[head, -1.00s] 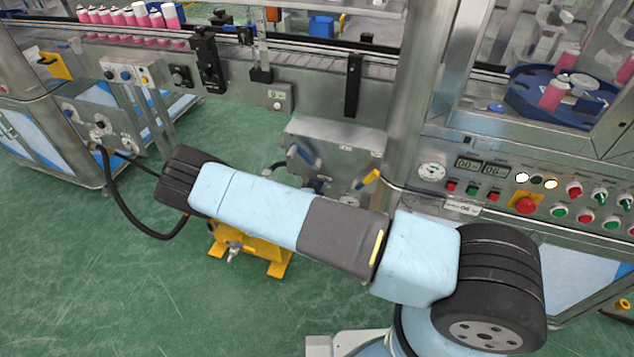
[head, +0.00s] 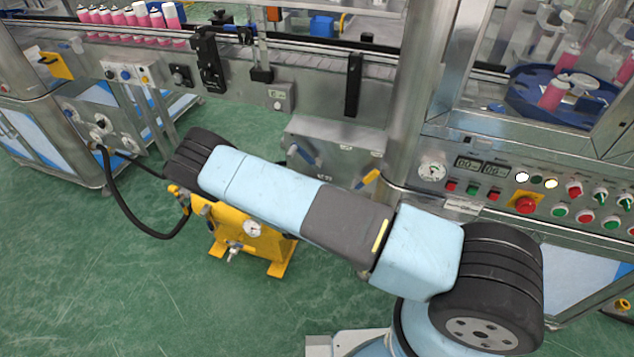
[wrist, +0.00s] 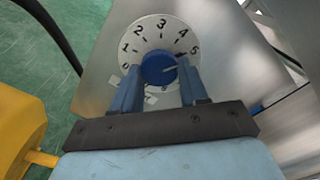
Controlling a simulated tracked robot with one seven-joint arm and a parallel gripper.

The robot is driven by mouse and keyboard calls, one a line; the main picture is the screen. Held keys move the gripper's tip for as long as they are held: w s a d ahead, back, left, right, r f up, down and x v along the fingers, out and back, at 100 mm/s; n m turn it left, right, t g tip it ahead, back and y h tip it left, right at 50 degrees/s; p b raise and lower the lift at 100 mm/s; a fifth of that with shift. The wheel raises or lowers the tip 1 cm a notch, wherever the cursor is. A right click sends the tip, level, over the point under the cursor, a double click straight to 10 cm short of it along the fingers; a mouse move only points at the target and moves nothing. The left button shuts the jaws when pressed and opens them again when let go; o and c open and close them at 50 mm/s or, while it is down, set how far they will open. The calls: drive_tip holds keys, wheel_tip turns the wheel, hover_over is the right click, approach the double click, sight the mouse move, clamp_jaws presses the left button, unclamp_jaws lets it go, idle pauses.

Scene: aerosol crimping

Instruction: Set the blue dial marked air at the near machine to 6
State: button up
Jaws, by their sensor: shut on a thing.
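The blue dial (wrist: 157,69) shows in the wrist view as a round knob on a white scale plate with black numerals. I can read 0 to 5 on the scale (wrist: 162,23); the area past 5 is covered by my right finger. My gripper (wrist: 160,67) is shut on the knob, one blue finger on each side. In the head view my arm hides the dial and my gripper.
A yellow unit (head: 254,236) with a gauge stands on the green floor behind my arm. A black hose (head: 128,208) hangs at left. The control panel with buttons (head: 524,204) is at right. In the wrist view, yellow bodywork (wrist: 18,128) lies close at left.

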drive_tip(key=shift+a+f+m, duration=0.1)
drive_tip(key=shift+m, duration=1.7)
drive_tip(key=shift+a+f+m, duration=0.1)
drive_tip(key=shift+m, duration=1.7)
drive_tip(key=o, duration=1.1)
drive_tip(key=shift+d+r, duration=0.1)
drive_tip(key=shift+c, duration=0.2)
drive_tip(key=v, duration=1.3)
drive_tip(key=shift+s, duration=0.35)
